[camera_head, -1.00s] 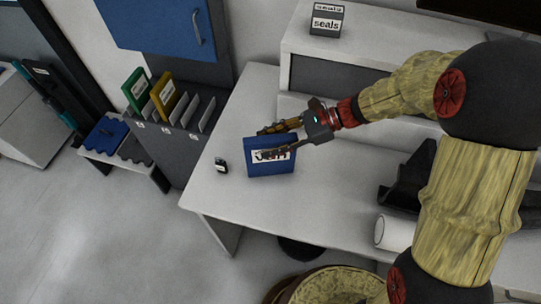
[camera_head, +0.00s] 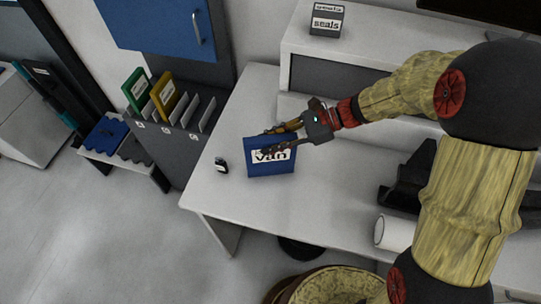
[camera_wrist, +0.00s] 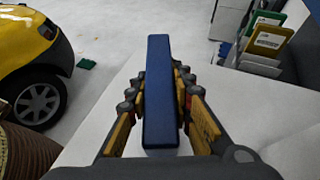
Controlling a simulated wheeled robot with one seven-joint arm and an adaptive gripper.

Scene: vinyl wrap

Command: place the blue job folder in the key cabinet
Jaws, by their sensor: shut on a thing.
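The blue job folder (camera_head: 271,165) is upright at the near left part of the white table, with a white label reading "van". My gripper (camera_head: 268,142) is shut on the folder's upper part. In the wrist view the folder (camera_wrist: 159,95) stands edge-on between the two fingers of my gripper (camera_wrist: 160,95). I cannot tell whether its bottom touches the table. The key cabinet is probably the blue-fronted cabinet (camera_head: 160,25) with a bar handle at the upper left; its inside is hidden.
A rack (camera_head: 190,125) with slots holds a green folder (camera_head: 137,90) and a yellow folder (camera_head: 164,97). A small dark object (camera_head: 221,166) is left of the blue folder on the table (camera_head: 235,195). A seals box (camera_head: 326,20) stands on the raised shelf. A yellow car (camera_wrist: 30,50) shows in the wrist view.

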